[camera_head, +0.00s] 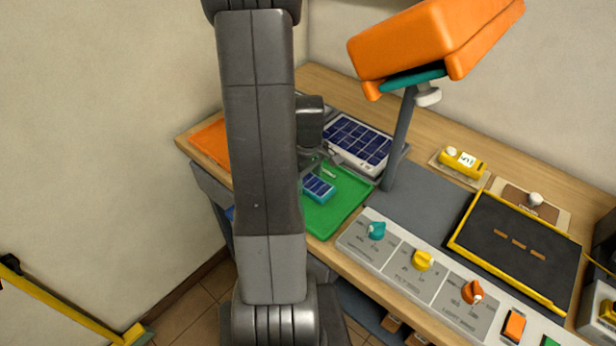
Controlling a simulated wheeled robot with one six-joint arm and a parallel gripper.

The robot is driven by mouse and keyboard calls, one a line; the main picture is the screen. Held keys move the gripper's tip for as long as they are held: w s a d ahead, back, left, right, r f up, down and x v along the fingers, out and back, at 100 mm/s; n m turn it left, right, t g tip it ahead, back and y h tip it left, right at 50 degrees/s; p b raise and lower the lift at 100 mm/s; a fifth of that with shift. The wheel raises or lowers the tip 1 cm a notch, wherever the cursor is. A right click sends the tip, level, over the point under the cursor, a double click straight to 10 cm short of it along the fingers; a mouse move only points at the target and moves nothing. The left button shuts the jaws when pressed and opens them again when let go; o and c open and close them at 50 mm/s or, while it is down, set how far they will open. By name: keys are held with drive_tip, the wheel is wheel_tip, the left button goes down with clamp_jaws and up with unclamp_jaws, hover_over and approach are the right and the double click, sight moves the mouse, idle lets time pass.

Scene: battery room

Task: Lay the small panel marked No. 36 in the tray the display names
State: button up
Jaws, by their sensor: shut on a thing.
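A small blue panel with a teal frame (319,189) is at the green tray (345,205), over its left part. I cannot tell whether it touches the tray floor, and no number on it is readable. My gripper (324,172) is shut on this small panel at its far edge; my arm hides part of the gripper. An orange tray or mat (208,141) shows partly to the left, behind my arm. An orange-cased unit on a post (435,40), perhaps the display, is tilted so that no text shows.
A larger white-framed panel (358,143) lies behind the green tray. The grey post (399,140) stands just right of it. A control strip with teal, yellow and orange knobs (422,260) runs along the front edge. A black, yellow-edged board (520,250) is at right.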

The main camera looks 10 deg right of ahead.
sight(308, 181)
drive_tip(key=shift+f, duration=0.2)
drive_tip(key=o, duration=1.1)
drive_tip(key=shift+o, duration=0.2)
drive_tip(key=shift+r, duration=0.1)
wheel_tip(308, 181, up, 12)
drive_tip(key=shift+r, duration=0.15)
